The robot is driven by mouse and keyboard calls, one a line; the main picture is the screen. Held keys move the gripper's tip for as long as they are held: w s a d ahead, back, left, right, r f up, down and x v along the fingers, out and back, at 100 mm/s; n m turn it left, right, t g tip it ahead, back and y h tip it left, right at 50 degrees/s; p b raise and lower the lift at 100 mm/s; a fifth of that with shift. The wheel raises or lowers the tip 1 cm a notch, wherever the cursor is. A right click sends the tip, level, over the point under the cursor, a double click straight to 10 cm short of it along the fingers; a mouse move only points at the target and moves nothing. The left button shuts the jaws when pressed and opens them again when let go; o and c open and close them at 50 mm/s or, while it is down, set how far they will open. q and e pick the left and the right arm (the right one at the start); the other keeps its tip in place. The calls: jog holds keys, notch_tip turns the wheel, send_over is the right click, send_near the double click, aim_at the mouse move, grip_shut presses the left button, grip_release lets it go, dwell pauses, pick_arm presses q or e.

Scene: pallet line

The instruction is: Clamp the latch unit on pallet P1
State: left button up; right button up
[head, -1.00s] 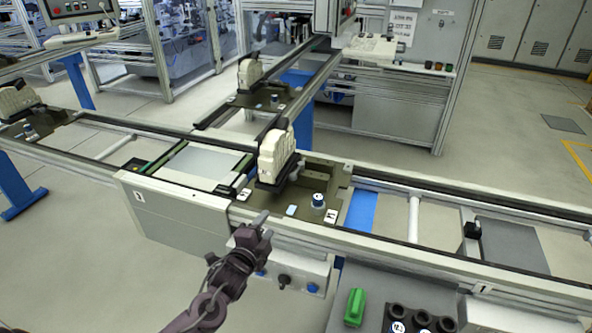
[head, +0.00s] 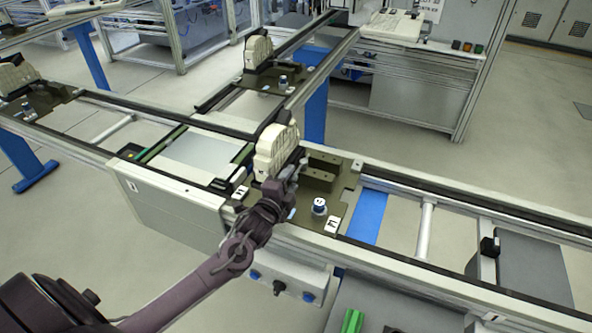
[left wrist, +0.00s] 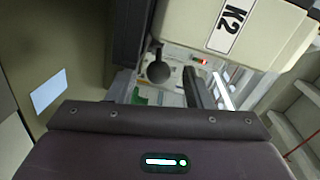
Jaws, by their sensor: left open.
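The cream latch unit (head: 277,150) stands upright on the olive pallet (head: 345,193) at the middle of the line. In the left wrist view the latch unit (left wrist: 222,20) fills the upper right, with a K2 label on it. My left gripper (head: 293,181) is open at the near right side of the latch unit, close to its base and partly covering it. In the left wrist view a dark round-ended part (left wrist: 158,72) shows ahead of my gripper body. Whether the fingers touch anything is unclear. My right gripper is not in view.
A blue-topped peg (head: 319,206) stands on the pallet right of my left gripper. An olive block (head: 322,167) sits behind it. Conveyor rails run along both sides. Other pallets with similar cream units (head: 257,50) stand farther back and left. A green object (head: 352,321) shows at the bottom edge.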

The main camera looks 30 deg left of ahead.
aim_at(296, 172)
pick_arm(q)
jog(key=w, duration=0.2)
jog(key=shift+w+f, duration=0.2)
jog(key=shift+w, duration=0.2)
jog(key=shift+w+a+f, duration=0.1)
jog(key=shift+w+f, duration=0.05)
jog(key=shift+w, duration=0.5)
jog(key=c, duration=0.4)
grip_shut()
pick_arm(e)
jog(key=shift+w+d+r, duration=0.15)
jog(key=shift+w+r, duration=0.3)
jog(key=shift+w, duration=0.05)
